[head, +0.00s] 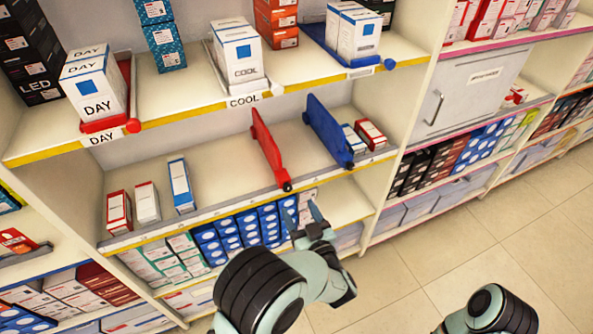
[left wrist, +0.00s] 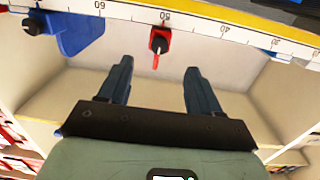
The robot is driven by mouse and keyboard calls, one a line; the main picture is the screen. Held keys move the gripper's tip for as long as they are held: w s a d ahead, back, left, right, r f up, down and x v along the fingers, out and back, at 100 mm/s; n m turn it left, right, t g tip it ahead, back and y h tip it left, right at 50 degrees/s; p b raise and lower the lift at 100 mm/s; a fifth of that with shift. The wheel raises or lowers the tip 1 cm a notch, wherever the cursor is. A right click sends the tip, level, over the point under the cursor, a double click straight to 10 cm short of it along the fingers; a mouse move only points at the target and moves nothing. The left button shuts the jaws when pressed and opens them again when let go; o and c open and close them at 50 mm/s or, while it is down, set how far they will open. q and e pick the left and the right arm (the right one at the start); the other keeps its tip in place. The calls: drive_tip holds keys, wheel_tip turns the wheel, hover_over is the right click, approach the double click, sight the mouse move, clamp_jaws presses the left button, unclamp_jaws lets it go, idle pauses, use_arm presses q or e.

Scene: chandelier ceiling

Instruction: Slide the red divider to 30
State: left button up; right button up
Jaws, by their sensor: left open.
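The red divider (head: 268,146) stands upright on the middle shelf, with a dark knob at its front low end. In the left wrist view the red divider's front end (left wrist: 160,40) shows at the scale strip (left wrist: 195,22), close to the 50 mark. The 30 mark lies further right in that view. My left gripper (head: 303,212) is open and empty, in front of the shelf edge and below the divider's knob. Its two fingers (left wrist: 154,82) point toward the strip, apart from the divider. My right gripper is out of view.
A blue divider (head: 328,131) stands just right of the red one, with small boxes beyond it. Several small boxes (head: 146,202) stand at the shelf's left; the shelf between them and the red divider is bare.

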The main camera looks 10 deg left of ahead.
sight(285, 180)
use_arm(q)
drive_tip(key=x, duration=0.4)
drive_tip(key=r+x, duration=0.1)
drive_tip(key=x, duration=0.8)
drive_tip(key=shift+r, duration=0.3)
clamp_jaws()
